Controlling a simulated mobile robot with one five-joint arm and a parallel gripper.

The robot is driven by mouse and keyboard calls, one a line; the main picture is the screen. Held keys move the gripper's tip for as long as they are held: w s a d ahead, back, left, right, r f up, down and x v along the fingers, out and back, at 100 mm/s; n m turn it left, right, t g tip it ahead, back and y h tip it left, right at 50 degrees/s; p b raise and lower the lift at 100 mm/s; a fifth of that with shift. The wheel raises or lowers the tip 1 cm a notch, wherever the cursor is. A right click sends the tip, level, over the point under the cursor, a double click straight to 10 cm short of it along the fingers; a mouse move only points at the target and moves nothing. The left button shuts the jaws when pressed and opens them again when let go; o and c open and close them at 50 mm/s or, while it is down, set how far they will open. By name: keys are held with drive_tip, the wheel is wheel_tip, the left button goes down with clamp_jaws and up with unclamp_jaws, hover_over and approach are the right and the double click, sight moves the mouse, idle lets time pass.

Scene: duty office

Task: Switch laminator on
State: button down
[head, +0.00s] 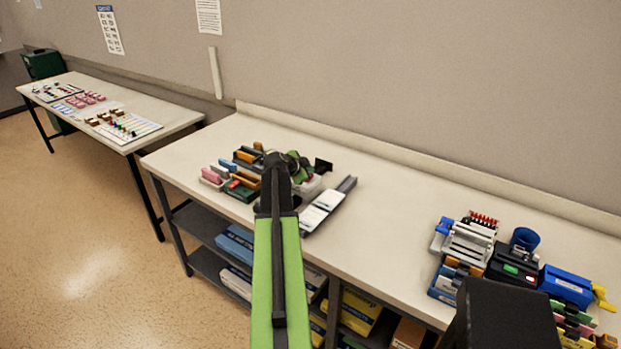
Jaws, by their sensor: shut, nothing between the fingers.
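No laminator can be picked out for certain. A small black device with a green switch or light (511,270) stands in the right-hand group on the near bench; I cannot tell whether it is the laminator. My green arm reaches forward over the bench, and my gripper (298,164) is at its far end, shut and empty, above the left-hand group of office items. It is well to the left of the black device. The arm hides part of the left-hand group, and it is too small to tell whether the gripper touches anything.
The near bench (395,235) is clear between the two groups. A grey-white flat device (327,205) lies right of my arm. A blue device with a yellow handle (567,287) and a blue cup (524,239) stand at right. Another table (172,116) is at left, with open floor before it.

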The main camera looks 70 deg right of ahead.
drive_tip(key=shift+f+b, duration=0.35)
idle(0.6)
idle(0.3)
drive_tip(key=shift+a+r+p, duration=0.1)
drive_tip(key=shift+r+p, duration=0.7)
drive_tip(key=r+p, duration=0.5)
drive_tip(key=shift+w+a, duration=0.1)
drive_tip(key=shift+a, duration=0.3)
